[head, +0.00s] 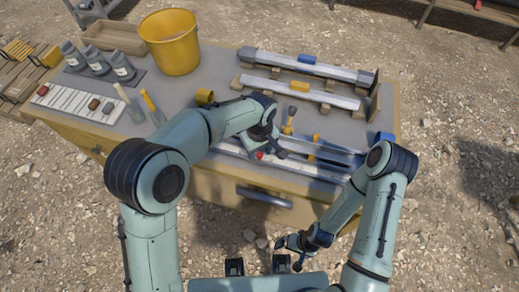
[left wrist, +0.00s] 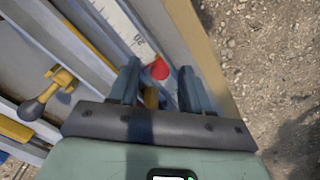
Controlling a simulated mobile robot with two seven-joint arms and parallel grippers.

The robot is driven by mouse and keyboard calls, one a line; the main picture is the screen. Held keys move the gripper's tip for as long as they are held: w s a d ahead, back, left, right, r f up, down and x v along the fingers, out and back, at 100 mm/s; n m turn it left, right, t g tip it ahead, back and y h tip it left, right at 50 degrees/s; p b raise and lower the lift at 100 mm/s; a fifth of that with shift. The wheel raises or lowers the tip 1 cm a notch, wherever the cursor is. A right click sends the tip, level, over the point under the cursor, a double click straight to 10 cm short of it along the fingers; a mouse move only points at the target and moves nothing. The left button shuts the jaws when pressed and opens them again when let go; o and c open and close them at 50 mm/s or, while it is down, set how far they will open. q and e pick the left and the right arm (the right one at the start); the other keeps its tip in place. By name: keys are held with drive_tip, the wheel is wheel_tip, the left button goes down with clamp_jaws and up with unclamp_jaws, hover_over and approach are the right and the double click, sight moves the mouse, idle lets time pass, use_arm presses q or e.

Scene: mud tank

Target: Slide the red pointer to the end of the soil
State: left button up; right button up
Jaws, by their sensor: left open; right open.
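The red pointer (head: 260,155) is a small red piece at the front of the table, beside the near trough (head: 330,158). In the left wrist view the red pointer (left wrist: 159,69) shows between the fingertips of my left gripper (left wrist: 160,84), close to a white ruler strip (left wrist: 122,25). The left gripper (head: 266,148) is open, with a finger on each side of the pointer; I cannot tell whether they touch it. My right gripper (head: 292,242) is open and empty, low in front of the table. The soil cannot be made out; my left arm hides part of the trough.
Two more long troughs (head: 318,66) lie at the back right of the table (head: 205,91). A yellow bucket (head: 170,45), bottles (head: 121,67) and a sample tray (head: 76,103) stand at the left. Knobbed levers (left wrist: 40,98) sit close left of my left gripper.

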sight(259, 154)
use_arm(q)
wheel_tip(259, 154, up, 14)
drive_tip(key=p, duration=0.1)
drive_tip(key=shift+f, duration=0.25)
use_arm(e)
drive_tip(key=shift+w+r, duration=0.55)
drive_tip(key=shift+r, duration=0.35)
